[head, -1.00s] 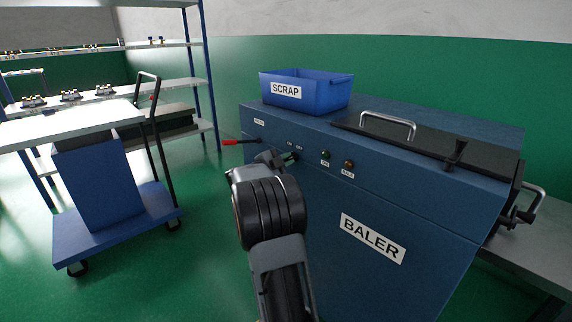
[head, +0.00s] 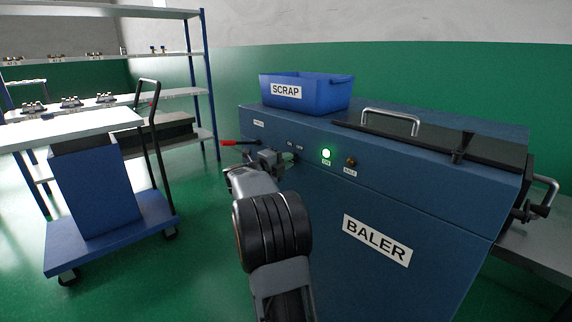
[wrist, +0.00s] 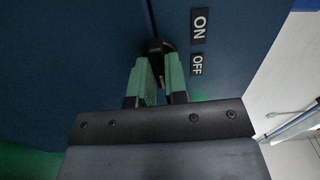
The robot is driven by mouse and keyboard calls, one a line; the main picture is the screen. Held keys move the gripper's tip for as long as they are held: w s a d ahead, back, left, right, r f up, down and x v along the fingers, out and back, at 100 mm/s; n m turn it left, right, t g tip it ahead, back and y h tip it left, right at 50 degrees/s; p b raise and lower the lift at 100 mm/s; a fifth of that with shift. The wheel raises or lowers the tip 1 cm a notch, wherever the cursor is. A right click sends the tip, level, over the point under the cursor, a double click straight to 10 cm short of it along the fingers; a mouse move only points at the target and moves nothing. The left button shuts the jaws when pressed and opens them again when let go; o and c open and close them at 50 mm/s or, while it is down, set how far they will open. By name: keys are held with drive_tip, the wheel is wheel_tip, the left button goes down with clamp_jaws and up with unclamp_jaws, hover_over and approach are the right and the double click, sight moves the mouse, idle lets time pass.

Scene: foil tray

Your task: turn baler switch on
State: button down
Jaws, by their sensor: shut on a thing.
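The baler (head: 330,215) is a large blue cabinet with a white BALER label. Its green lamp (head: 326,153) above the ON label glows; the amber lamp (head: 351,162) beside it is dark. My gripper (head: 286,158) is at the front panel, left of the lamps. In the wrist view, my gripper (wrist: 160,80) has its green fingers closed on the black baler switch (wrist: 159,46). The fingers hide part of the switch, and its exact angle is hard to tell. An ON label (wrist: 199,25) and an OFF label (wrist: 196,64) are to the right of it.
A red-tipped lever (head: 228,142) sticks out at the panel's left. A blue SCRAP bin (head: 305,94) stands on top, near a lid handle (head: 391,120). A blue cart (head: 110,225) and shelving (head: 160,55) are at the left. Green floor lies between.

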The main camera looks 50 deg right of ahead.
idle(0.4)
drive_tip(key=c, duration=1.1)
unclamp_jaws()
drive_tip(key=shift+c, duration=0.2)
drive_tip(key=w+a+p, duration=0.1)
drive_tip(key=a+p, duration=0.2)
drive_tip(key=a, duration=1)
drive_tip(key=shift+a, duration=0.4)
